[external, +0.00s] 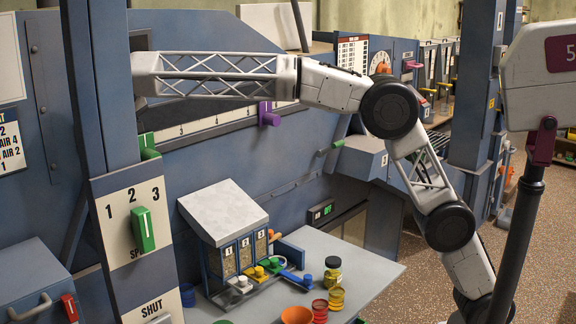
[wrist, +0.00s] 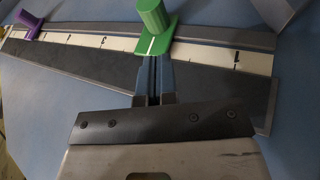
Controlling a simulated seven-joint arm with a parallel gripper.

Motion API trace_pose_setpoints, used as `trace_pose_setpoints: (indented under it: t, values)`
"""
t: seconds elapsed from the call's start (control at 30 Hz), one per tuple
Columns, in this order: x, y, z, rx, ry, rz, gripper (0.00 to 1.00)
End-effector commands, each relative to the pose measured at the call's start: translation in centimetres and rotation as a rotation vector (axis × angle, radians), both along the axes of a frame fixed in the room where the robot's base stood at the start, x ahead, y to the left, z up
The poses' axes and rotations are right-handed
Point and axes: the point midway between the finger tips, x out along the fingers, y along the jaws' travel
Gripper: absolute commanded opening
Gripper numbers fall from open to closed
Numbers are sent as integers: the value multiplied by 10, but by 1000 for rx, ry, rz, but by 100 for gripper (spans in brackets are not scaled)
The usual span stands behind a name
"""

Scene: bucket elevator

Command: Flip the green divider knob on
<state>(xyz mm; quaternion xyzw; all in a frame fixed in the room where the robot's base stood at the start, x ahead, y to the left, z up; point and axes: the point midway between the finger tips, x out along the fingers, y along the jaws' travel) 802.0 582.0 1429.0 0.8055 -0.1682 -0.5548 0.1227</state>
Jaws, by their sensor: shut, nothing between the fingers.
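A green knob (wrist: 155,28) on a flat green plate with a white line sits on a pale marked scale in the wrist view. My gripper (wrist: 153,68) is shut and empty, with its fingertips at the lower edge of that plate; I cannot tell whether they touch. In the external view a green piece (external: 149,146) shows partly behind the blue column, and my gripper's fingers are hidden there. Another green knob (external: 144,230) is on the white panel marked 1, 2, 3. I cannot tell which is the divider knob.
A purple knob (external: 268,114) sits further right on the scale in the external view. The blue column (external: 100,90) stands in front of my arm's end.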

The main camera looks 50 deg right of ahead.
Motion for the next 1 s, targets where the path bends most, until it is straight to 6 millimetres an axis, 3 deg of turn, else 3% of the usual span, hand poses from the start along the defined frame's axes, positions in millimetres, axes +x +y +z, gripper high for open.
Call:
trace_pose_setpoints:
  t: [0.1, 0.33, 1.0]
  values:
    - [0, 23, -2, -6, -13, -5, 0]
    - [-1, 46, -4, -12, -28, -15, 0]
    - [0, 48, -9, -13, -31, -17, 0]
